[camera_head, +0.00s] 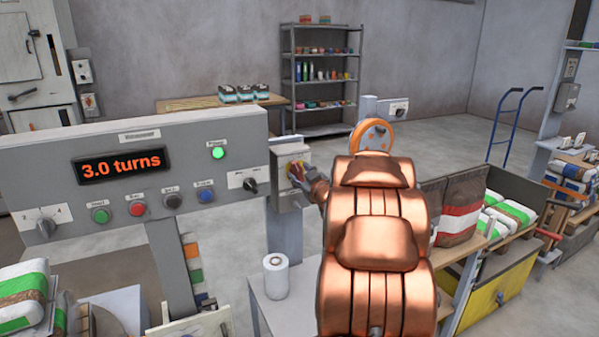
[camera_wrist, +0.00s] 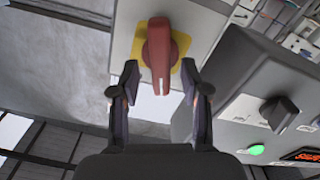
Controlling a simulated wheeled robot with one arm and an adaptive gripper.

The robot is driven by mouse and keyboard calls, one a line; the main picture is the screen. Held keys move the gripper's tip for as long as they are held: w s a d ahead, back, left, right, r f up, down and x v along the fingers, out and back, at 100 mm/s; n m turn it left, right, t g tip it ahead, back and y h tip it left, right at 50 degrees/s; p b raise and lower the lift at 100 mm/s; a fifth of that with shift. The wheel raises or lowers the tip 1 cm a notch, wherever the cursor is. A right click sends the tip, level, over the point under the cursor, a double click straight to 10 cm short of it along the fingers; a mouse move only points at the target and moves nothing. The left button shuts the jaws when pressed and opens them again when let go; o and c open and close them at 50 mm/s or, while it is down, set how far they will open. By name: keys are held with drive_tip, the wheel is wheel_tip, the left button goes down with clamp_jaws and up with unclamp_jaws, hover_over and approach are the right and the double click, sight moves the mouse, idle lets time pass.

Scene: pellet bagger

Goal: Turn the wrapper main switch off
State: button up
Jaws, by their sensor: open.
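The wrapper main switch is a red rotary handle (camera_wrist: 158,52) on a yellow plate (camera_wrist: 139,42), on a grey box. In the wrist view the handle lies lengthwise, pointing between my fingers. My gripper (camera_wrist: 163,82) is open, with one finger on each side of the handle's lower end; contact with it is not visible. In the head view the switch box (camera_head: 291,158) stands right of the control panel, and my copper-coloured arm reaches to it. There my gripper (camera_head: 302,176) and arm hide part of the handle.
The grey control panel (camera_head: 110,170) reads "3.0 turns", with a lit green lamp (camera_head: 218,153), several buttons and a black selector knob (camera_head: 250,185) close to the switch box. A white roll (camera_head: 275,276) stands on the table below. Bags (camera_head: 460,205) stand right of my arm.

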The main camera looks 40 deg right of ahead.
drive_tip(key=shift+w+d, duration=0.15)
drive_tip(key=shift+w, duration=0.3)
drive_tip(key=shift+c, duration=0.4)
clamp_jaws()
